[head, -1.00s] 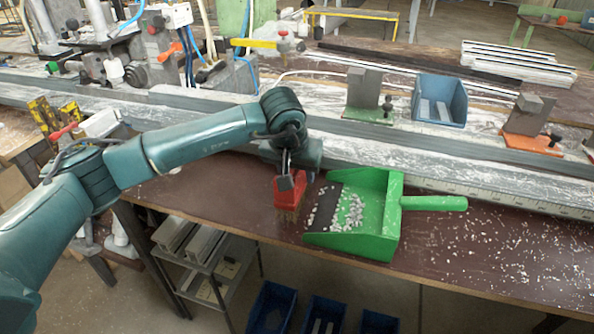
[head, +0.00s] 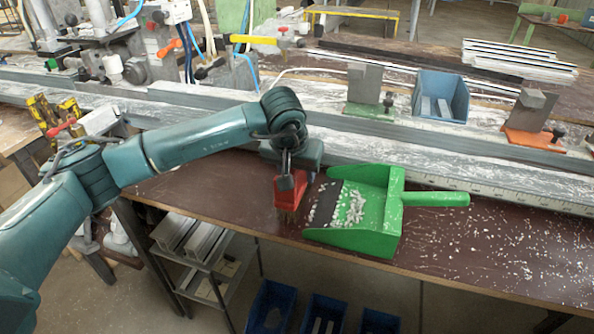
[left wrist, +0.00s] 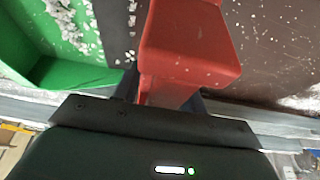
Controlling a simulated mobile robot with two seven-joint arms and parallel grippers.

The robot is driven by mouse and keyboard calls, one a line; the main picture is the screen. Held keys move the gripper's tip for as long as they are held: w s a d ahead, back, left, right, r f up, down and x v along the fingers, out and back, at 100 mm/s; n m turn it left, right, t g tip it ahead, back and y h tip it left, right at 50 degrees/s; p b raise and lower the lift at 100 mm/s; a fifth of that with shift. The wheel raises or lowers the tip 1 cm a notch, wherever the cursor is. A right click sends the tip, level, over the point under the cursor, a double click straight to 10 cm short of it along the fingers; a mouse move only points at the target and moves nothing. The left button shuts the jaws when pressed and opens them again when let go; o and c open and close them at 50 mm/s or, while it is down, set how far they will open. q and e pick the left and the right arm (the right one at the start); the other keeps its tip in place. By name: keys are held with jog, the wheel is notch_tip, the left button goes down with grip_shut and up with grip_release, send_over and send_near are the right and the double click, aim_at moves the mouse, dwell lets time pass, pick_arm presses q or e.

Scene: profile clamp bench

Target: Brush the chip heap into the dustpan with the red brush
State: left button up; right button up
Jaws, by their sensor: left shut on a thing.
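The green dustpan (head: 375,243) lies on the brown bench with its handle to the right and its dark lip to the left. White chips (head: 349,207) lie inside it and on its lip. My left gripper (head: 285,183) is shut on the red brush (head: 289,194), bristles down, just left of the lip. In the left wrist view the red brush (left wrist: 190,45) is close up, with the dustpan (left wrist: 75,75) at the left. Whether the bristles touch the bench or the lip is hard to tell. My right gripper does not show.
Loose chips (head: 510,245) are scattered on the bench right of the dustpan. A long metal profile rail (head: 460,177) runs behind it, with a blue bin (head: 440,97) and clamp blocks beyond. The bench's front edge is close to the dustpan.

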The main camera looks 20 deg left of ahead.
pick_arm(q)
jog(key=shift+a, duration=0.25)
jog(key=shift+d, duration=0.1)
jog(key=shift+d+r+b, duration=0.1)
jog(key=shift+d+b, duration=0.25)
jog(key=shift+d, duration=0.6)
jog(key=shift+d+r, duration=0.1)
jog(key=shift+d, duration=0.95)
jog(key=shift+s+d+r, duration=0.1)
jog(key=shift+d+r, duration=0.1)
jog(key=shift+d, duration=0.85)
